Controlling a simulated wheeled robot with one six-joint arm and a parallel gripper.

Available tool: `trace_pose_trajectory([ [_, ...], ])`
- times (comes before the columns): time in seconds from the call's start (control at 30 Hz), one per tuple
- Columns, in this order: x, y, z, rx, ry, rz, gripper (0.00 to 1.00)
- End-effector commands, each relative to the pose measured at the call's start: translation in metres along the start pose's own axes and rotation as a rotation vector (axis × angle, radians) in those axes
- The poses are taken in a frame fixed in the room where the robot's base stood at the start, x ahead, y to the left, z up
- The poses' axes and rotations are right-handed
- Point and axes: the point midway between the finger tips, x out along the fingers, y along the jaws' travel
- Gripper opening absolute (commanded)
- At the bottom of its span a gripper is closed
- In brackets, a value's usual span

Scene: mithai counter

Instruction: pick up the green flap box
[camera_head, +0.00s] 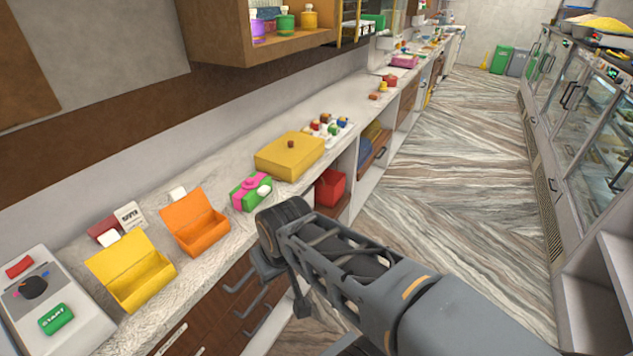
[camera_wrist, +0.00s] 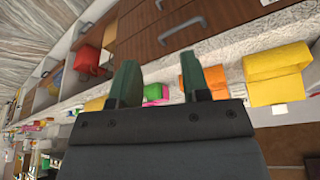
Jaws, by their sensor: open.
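The green flap box (camera_head: 243,200) stands on the counter in the head view, with a pink ribbon-like band and bow and a small white part at its right. In the wrist view it shows, upside down, as a green and pink patch (camera_wrist: 153,92) beyond and between the fingers, partly hidden by my gripper's body. My gripper (camera_wrist: 160,76) is open, its two dark green fingers apart with nothing between them. In the head view my arm's end is in front of the counter, to the right of and nearer than the box, apart from it; the fingers are hard to make out there.
An orange open box (camera_head: 194,238) and a yellow open box (camera_head: 125,285) stand left of the green box. A closed yellow box (camera_head: 285,162) stands right of it. A control panel with a START button (camera_head: 56,319) is at far left. Drawers with handles (camera_head: 240,284) are below the counter.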

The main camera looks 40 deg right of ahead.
Motion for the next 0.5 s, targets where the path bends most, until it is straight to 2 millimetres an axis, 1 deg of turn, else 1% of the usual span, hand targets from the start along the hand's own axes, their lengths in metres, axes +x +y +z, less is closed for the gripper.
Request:
trace_pose_trajectory([
  [0.27, -0.0001, -0.0001, 0.0001, 0.0, 0.0, 0.0, 0.43],
  [0.37, 0.0004, -0.0001, -0.0004, 0.012, -0.003, -0.005, 0.5],
  [0.4, 0.0015, 0.0, -0.0015, 0.04, -0.011, -0.014, 0.54],
  [0.47, 0.004, 0.001, -0.0049, 0.12, -0.03, -0.042, 0.6],
  [0.5, 0.0069, 0.0017, -0.0086, 0.206, -0.051, -0.072, 0.64],
])
